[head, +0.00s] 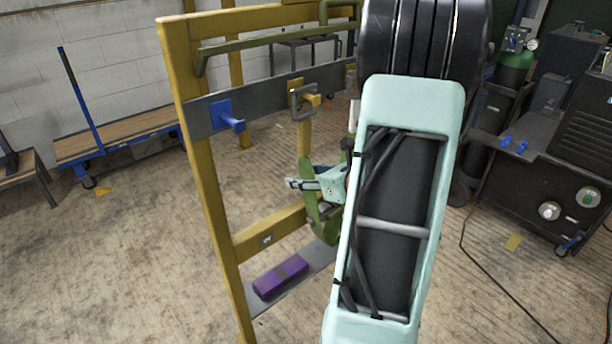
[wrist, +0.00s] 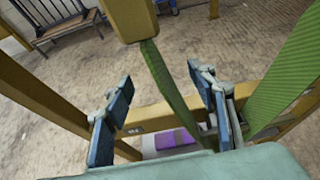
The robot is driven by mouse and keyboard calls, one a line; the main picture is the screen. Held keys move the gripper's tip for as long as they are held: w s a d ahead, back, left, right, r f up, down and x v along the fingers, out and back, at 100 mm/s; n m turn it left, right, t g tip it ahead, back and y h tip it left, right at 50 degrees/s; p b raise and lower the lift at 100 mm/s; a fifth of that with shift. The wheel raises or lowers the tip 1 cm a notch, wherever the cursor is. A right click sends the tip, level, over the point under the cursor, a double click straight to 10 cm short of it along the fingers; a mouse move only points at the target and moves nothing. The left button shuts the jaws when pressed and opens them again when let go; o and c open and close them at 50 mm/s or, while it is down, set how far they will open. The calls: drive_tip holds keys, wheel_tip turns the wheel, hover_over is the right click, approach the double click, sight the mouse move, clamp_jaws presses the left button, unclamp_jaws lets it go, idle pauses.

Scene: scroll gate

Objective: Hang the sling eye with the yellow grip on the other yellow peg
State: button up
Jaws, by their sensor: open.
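A grey square sling eye (head: 292,101) hangs on a yellow peg (head: 314,100) on the grey crossbar. Its yellow grip (head: 304,132) hangs below it, with a green strap under that. In the wrist view the yellow grip (wrist: 130,18) is at the top and its green strap (wrist: 160,80) runs down between my fingers' lines. My gripper (head: 318,184) is open, below the yellow grip; the wrist view also shows its spread fingers (wrist: 162,115). I cannot tell whether they touch the strap. The other yellow peg is not clearly visible; my arm covers the crossbar's right part.
A blue peg (head: 228,116) on the crossbar is bare. The yellow frame (head: 205,170) stands around the work area. A purple block (head: 280,277) lies on a low grey plate. A second green strap (wrist: 285,80) is at right in the wrist view. A welding machine stands at right.

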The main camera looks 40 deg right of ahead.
idle(0.3)
drive_tip(key=s, duration=1.1)
drive_tip(key=shift+d, duration=0.45)
drive_tip(key=shift+f, duration=0.1)
idle(1.1)
